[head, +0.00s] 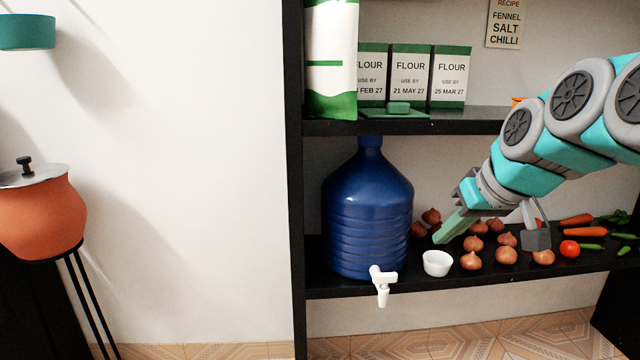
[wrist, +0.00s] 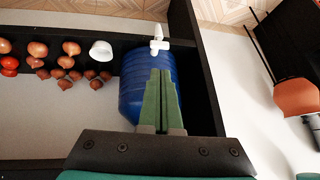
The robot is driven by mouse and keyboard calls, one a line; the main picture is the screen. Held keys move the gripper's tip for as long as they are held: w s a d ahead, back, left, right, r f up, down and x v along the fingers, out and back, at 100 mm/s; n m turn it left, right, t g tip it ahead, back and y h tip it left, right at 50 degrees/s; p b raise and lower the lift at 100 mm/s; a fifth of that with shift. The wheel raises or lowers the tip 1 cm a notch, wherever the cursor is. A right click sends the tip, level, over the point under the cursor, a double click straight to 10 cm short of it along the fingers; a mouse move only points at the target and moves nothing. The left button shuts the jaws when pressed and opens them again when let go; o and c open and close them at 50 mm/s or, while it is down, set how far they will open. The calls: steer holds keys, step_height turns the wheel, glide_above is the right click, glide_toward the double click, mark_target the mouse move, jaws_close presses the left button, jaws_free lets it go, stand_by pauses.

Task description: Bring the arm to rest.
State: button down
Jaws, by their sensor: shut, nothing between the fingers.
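My arm reaches in from the right in the head view, slanting down to the left in front of the shelf. My gripper (head: 438,238) has green fingers and points down and left, just right of the blue water jug (head: 368,210). Its fingers are together with nothing between them. In the wrist view the closed fingers (wrist: 162,75) overlap the blue jug (wrist: 133,90) behind them. I cannot tell from the pictures whether they touch it.
The lower shelf (head: 350,291) holds a white cup (head: 437,263), several onions (head: 506,256), a tomato (head: 569,249) and carrots (head: 578,220). Flour boxes (head: 410,75) stand on the upper shelf. An orange pot (head: 40,215) stands at far left; the wall between is clear.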

steer(key=s+a+f+g, duration=0.4)
steer(key=s+a+f, duration=0.2)
steer(key=s+f, duration=0.5)
steer(key=s+f+m+g+h, duration=0.2)
steer(key=s+f+g, duration=0.2)
steer(key=s+f, duration=1)
steer(key=s, duration=0.3)
steer(key=shift+d+h, duration=0.2)
steer(key=shift+h, duration=0.1)
steer(key=shift+w+f, duration=0.1)
